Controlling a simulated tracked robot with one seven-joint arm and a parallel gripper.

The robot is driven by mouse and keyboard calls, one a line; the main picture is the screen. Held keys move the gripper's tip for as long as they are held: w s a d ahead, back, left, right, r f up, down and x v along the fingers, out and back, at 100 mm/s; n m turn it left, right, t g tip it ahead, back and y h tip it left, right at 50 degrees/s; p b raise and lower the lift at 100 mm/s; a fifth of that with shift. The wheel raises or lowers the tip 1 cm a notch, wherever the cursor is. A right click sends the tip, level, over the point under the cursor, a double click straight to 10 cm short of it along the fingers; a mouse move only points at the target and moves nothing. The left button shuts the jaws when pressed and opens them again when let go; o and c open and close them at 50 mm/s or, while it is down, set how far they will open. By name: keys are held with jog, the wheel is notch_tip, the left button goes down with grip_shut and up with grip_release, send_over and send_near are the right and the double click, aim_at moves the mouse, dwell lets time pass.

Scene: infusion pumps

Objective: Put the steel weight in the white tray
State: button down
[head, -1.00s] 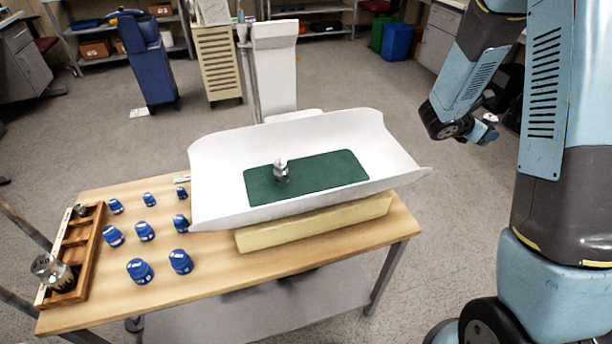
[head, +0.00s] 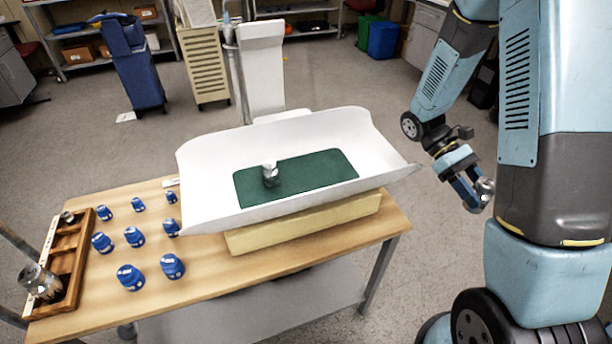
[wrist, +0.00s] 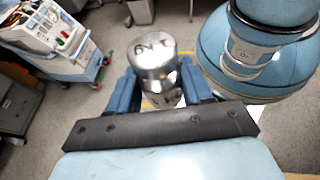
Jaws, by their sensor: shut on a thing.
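My gripper (head: 476,194) is shut on a steel weight (head: 486,187), to the right of the table and clear of it. In the wrist view the held weight (wrist: 154,62) is a shiny cylinder with a knob and a marking on top, between the blue fingers (wrist: 158,92). The white tray (head: 340,130) is a wide curved pan on a cream base on the table. A green mat (head: 315,180) lies in it, with another small steel weight (head: 270,174) standing upright on the mat, left of its middle.
The wooden table (head: 200,285) carries several blue weights (head: 134,237) and a wooden rack (head: 72,265) with a large steel weight (head: 40,282) at left. A pole and white panel (head: 262,65) stand behind the tray. The mat's right part is bare.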

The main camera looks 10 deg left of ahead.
jog(key=s+a+r+m+g+y, duration=0.1)
jog(key=s+a+m+g+y, duration=0.1)
jog(key=s+a+m+y, duration=0.55)
jog(key=s+a+r+m+g+y, duration=0.1)
jog(key=s+a+m+y, duration=0.2)
jog(key=a+m+y, duration=0.5)
jog(key=w+a+r+m+t+y, duration=0.1)
jog(key=a+r+m+t+y, duration=0.1)
jog(key=a, duration=0.3)
jog(key=w+a+r+m+t+y, duration=0.1)
jog(key=a+r+m+t+y, duration=0.1)
jog(key=a, duration=0.4)
jog(key=w+a+r+m+t+y, duration=0.2)
jog(key=a+r+m+t, duration=0.1)
jog(key=a+r+t, duration=0.1)
jog(key=shift+a+r, duration=0.2)
jog(key=shift+a, duration=0.45)
jog(key=shift+w+a, duration=0.15)
jog(key=w+a+f, duration=0.4)
jog(key=w+a, duration=0.1)
jog(key=w, duration=0.3)
send_over(310, 173)
jog(key=f, duration=0.3)
jog(key=s+f, duration=0.1)
jog(key=shift+d+f, duration=0.2)
jog(key=shift+d, duration=0.05)
jog(key=shift+w+a+f, duration=0.35)
jog(key=shift+w+f, duration=0.2)
jog(key=shift+f, duration=1.65)
